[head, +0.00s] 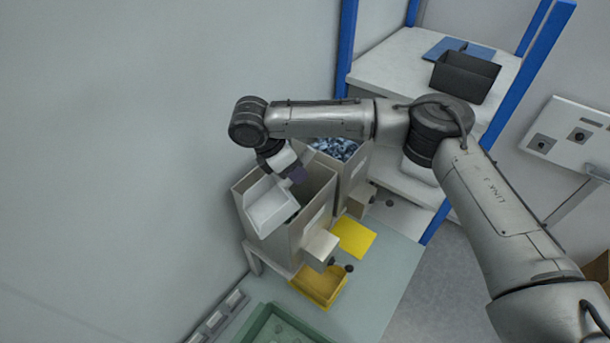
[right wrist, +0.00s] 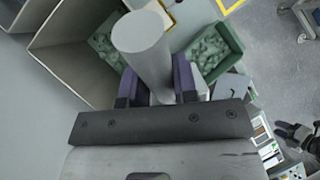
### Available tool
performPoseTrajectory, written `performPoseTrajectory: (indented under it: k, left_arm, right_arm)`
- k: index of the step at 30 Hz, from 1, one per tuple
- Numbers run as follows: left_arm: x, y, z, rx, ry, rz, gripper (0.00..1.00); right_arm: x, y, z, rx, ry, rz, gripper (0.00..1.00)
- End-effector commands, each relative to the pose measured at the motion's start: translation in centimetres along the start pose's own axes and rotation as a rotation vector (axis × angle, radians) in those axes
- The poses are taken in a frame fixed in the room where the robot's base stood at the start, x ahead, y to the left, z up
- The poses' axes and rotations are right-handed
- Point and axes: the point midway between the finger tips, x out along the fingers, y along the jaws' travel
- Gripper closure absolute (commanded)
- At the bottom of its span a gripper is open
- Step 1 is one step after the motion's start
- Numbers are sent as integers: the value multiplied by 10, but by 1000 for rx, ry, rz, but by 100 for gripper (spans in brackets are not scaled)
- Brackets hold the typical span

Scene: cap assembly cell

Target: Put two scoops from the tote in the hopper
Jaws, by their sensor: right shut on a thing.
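My right gripper (head: 298,174) is shut on the handle of a pale grey scoop (head: 266,206). In the right wrist view its fingers (right wrist: 156,84) hold the round grey handle (right wrist: 143,42) between them. The scoop is tilted over the open mouth of the near tall hopper (head: 314,226); whether it holds anything cannot be told. The hopper's inside is dark and its floor is hidden. The green tote (head: 251,322) is cut off by the lower edge of the head view. It also shows behind the handle in the right wrist view (right wrist: 236,42), with pale green pieces inside.
A second hopper (head: 357,170) with blue-grey parts stands behind the near one. A yellow tray (head: 318,291) and a yellow mat (head: 354,237) lie in front. A dark bin (head: 466,76) stands on a shelf with blue posts. A wall is close on the left.

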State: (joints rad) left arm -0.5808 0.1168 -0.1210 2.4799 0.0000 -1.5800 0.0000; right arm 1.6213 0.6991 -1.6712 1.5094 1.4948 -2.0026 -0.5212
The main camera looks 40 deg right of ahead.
Motion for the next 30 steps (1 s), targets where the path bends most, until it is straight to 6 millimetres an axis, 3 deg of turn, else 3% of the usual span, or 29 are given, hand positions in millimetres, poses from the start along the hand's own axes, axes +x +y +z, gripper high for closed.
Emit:
performPoseTrajectory:
  k: [9, 18, 24, 30]
  left_arm:
    - [0, -3, 1, 8, -1, -8, 60]
    - [0, -3, 0, 7, -1, -7, 60]
    - [0, -1, 0, 0, 0, -2, 60]
    - [0, 1, 0, -5, 1, 2, 60]
  right_arm:
    - [8, -21, -1, 708, 197, -367, 100]
    - [6, -32, 4, 1241, 344, -562, 100]
    - [4, -34, 8, 1456, 404, -616, 100]
    - [7, -36, 9, 1545, 452, -606, 100]
